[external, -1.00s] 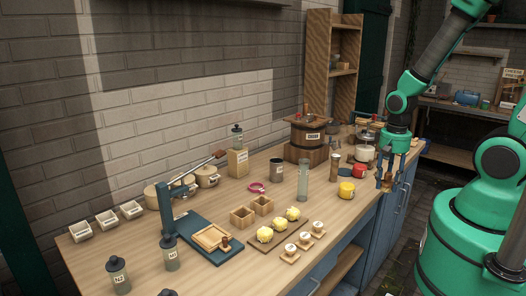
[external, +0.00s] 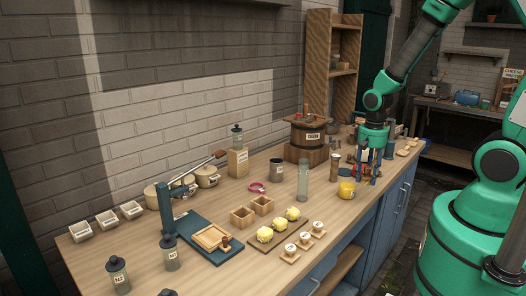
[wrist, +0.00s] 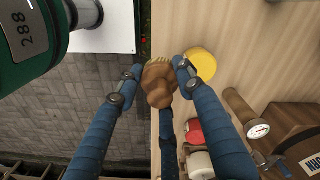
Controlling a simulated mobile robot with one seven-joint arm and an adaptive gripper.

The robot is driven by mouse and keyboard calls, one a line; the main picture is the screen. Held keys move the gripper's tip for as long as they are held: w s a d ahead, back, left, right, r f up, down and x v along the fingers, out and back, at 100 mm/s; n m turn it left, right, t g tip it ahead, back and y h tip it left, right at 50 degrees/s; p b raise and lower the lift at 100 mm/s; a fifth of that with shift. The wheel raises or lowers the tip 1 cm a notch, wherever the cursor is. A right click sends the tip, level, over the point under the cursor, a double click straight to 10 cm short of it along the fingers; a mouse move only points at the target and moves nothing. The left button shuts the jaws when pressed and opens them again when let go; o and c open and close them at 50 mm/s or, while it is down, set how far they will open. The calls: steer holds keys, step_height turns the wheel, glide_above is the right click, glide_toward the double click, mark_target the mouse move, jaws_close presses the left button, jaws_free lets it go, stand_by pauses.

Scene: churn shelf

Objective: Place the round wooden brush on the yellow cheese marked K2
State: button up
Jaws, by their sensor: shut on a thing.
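The round wooden brush (wrist: 157,84) is brown with pale bristles and sits between my fingertips in the wrist view. Three yellow cheeses stand in a row on a dark board: a near one (external: 264,234), a middle one (external: 280,225) and a far one (external: 292,214). They are left of my gripper and apart from it. I cannot read which is marked K2. In the external view the brush is too small to make out clearly.
A tall glass cylinder (external: 303,180) stands between the gripper and the cheeses' far side. Labelled wooden pieces (external: 305,239) line the counter front beside the board.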

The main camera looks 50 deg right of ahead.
glide_above(347, 185)
steer(key=s, duration=0.1)
steer(key=shift+f, duration=0.3)
steer(key=shift+w+b, duration=0.1)
steer(key=shift+b, duration=0.2)
steer(key=shift+w, duration=0.3)
steer(key=shift+f+b, duration=0.35)
steer(key=shift+f, duration=1.45)
steer(key=shift+f, duration=0.15)
steer(key=o, duration=1.2)
steer(key=shift+c, duration=0.2)
step_height(347, 185, up, 12)
steer(key=p, duration=0.2)
